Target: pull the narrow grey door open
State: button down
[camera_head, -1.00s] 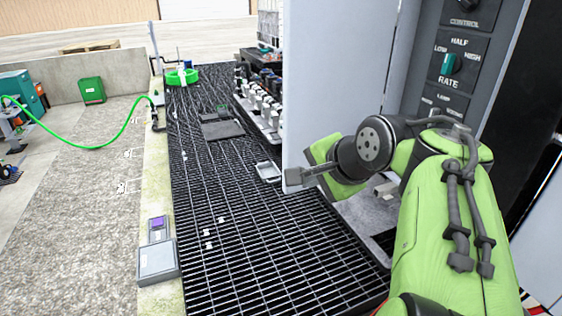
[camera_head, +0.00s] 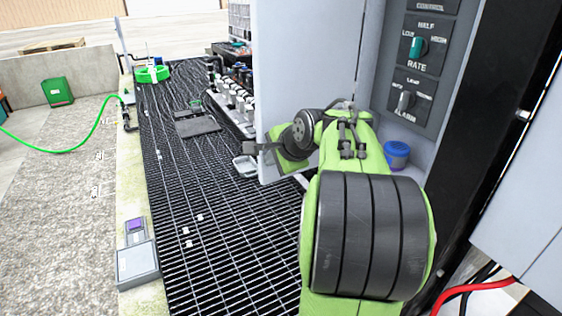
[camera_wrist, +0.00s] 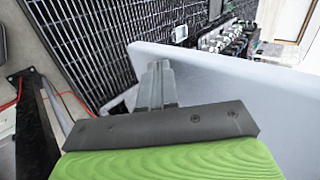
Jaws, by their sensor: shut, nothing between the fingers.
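The narrow grey door (camera_head: 310,65) stands swung out from a cabinet in the head view, its free edge toward the left. In the wrist view the door (camera_wrist: 235,95) is a pale panel running from the fingers toward the right. My gripper (camera_head: 254,148) is at the lower part of the door's free edge in the head view. Its fingers (camera_wrist: 158,75) are shut and empty in the wrist view, overlapping the panel's near corner. I cannot tell whether they touch it. My arm hides the lower part of the door.
Black grating (camera_head: 215,225) covers the floor left of the door and is mostly clear. A row of valves (camera_head: 235,100) stands behind. Red and black cables (camera_head: 470,290) lie at lower right.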

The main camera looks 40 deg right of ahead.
jog(key=shift+w, duration=0.1)
jog(key=w+d+m+h+p, duration=0.1)
jog(key=w+m+h+p, duration=0.1)
jog(key=w, duration=0.6)
jog(key=shift+w+d+m+g, duration=0.3)
jog(key=shift+w+d+g, duration=0.05)
jog(key=shift+g, duration=0.05)
jog(key=shift+a+f, duration=0.1)
